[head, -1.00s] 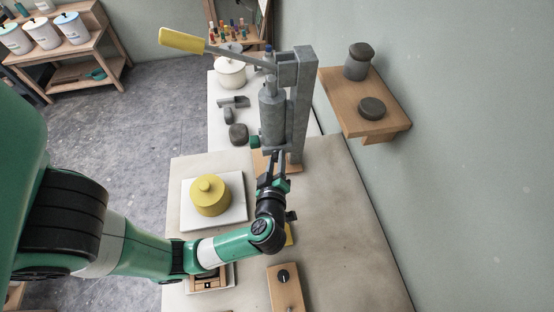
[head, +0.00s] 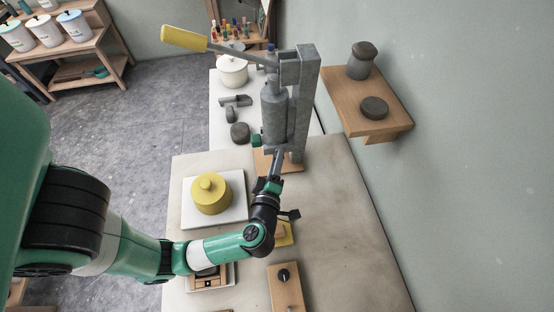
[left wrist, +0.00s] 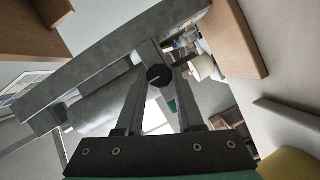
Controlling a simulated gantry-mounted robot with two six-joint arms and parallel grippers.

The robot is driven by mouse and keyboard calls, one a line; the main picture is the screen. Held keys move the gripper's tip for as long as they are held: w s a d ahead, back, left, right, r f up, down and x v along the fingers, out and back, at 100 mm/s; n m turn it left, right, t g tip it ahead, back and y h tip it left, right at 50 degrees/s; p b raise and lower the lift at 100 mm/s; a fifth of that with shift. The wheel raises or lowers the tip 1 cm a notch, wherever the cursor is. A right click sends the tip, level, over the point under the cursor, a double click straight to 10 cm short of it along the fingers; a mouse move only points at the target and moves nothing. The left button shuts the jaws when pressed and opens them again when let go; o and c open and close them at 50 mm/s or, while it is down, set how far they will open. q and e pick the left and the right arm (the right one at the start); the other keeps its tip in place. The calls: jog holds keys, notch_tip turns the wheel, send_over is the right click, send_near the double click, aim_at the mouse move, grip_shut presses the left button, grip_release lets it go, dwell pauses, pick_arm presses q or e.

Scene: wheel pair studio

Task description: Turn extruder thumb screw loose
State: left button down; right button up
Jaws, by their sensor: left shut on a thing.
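The grey extruder (head: 274,108) stands upright on the table, with its long lever and yellow handle (head: 184,39) reaching up to the left. In the left wrist view its frame (left wrist: 105,60) runs diagonally. The thumb screw (left wrist: 159,76), a dark round knob with a pale line on its face, sits between my left fingertips. My left gripper (head: 277,156) is shut on it at the lower part of the extruder; it also shows in the left wrist view (left wrist: 160,82). In the head view the fingers hide the screw. My right gripper is not in view.
A yellow lidded pot (head: 210,193) stands on a white board (head: 237,218) left of my gripper. A wooden block with a black knob (head: 284,285) lies in front. A wall shelf (head: 352,104) holds dark pottery at right. The table's right part is clear.

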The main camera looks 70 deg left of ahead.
pick_arm(q)
jog(key=c, duration=0.5)
grip_release()
jog(key=b+v, duration=0.1)
jog(key=v, duration=1)
jog(key=shift+s+d+r, duration=0.1)
jog(key=shift+s+d, duration=0.1)
jog(key=shift+d, duration=0.05)
jog(key=shift+a, duration=0.1)
